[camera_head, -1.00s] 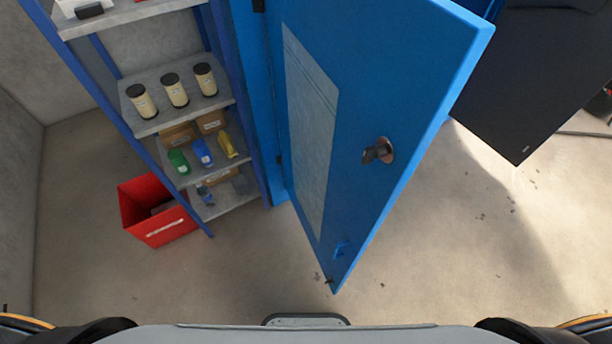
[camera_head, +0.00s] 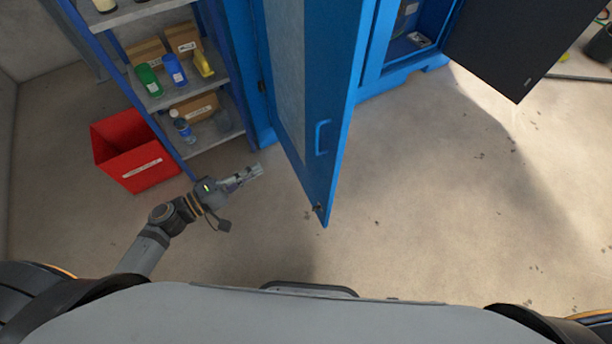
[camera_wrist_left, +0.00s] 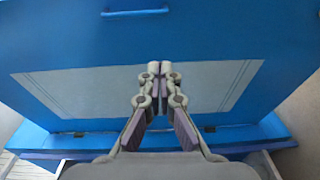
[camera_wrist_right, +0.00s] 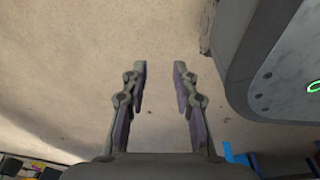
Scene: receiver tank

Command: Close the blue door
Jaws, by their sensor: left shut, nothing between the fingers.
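The blue door (camera_head: 333,100) stands open in the head view, seen at a slant, with a blue handle (camera_head: 321,137) low on its face. In the left wrist view the door (camera_wrist_left: 60,45) fills most of the picture, with a pale panel (camera_wrist_left: 90,90) and the handle (camera_wrist_left: 135,12) at the top. My left gripper (camera_head: 258,170) is shut and empty, left of the door in the head view. In the left wrist view its fingertips (camera_wrist_left: 160,70) overlap the pale panel; I cannot tell whether they touch. My right gripper (camera_wrist_right: 160,66) is open and empty above the floor.
A blue cabinet (camera_head: 410,68) stands behind the door, with a dark panel (camera_head: 515,45) at its right. At left are a shelf rack (camera_head: 222,125) with bottles and boxes, and a red bin (camera_head: 135,160). Floor right of the door is clear.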

